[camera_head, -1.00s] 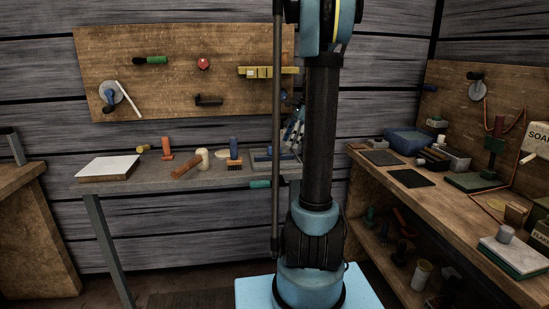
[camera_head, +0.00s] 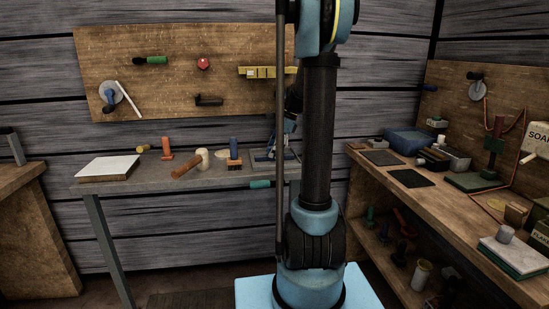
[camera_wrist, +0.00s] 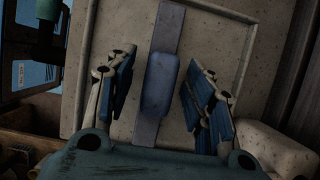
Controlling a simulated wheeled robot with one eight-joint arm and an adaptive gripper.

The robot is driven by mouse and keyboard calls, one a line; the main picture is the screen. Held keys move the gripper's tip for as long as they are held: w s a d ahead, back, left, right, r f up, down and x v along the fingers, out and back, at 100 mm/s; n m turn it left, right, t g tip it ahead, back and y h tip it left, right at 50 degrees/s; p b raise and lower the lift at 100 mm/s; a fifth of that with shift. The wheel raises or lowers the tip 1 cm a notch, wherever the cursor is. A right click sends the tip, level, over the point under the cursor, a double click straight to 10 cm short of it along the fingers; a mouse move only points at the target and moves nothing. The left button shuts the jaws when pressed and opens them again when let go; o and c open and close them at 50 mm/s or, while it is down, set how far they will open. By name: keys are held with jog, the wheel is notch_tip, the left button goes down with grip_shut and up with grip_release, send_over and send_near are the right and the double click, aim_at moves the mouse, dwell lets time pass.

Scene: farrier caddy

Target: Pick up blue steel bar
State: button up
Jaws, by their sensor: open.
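In the wrist view the blue steel bar (camera_wrist: 160,85) lies in a shallow pale grey tray (camera_wrist: 230,30). It is a long flat blue-grey strip with a thicker rounded middle. My gripper (camera_wrist: 157,92) is open, with one blue-padded finger on each side of the bar's middle. Gaps show between both fingers and the bar; the height above it is hard to tell. In the head view the tray (camera_head: 257,160) is at the right of the back bench, and my gripper (camera_head: 284,140) is over it, partly hidden by my arm. The bar cannot be made out there.
On the back bench (camera_head: 140,182), a blue-handled brush (camera_head: 233,155), a mallet (camera_head: 190,167) and an orange-handled tool (camera_head: 166,150) stand left of the tray. In the wrist view a pale block (camera_wrist: 275,150) lies right of the tray, and a blue box (camera_wrist: 35,72) is at left.

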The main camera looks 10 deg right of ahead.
grip_shut()
dwell(0.3)
jog(key=shift+s+r, duration=0.25)
jog(key=shift+s, duration=0.1)
jog(key=r, duration=0.6)
jog(key=shift+s+r, duration=0.2)
jog(key=shift+r, duration=0.15)
jog(key=s, duration=1.9)
jog(key=shift+f, duration=0.15)
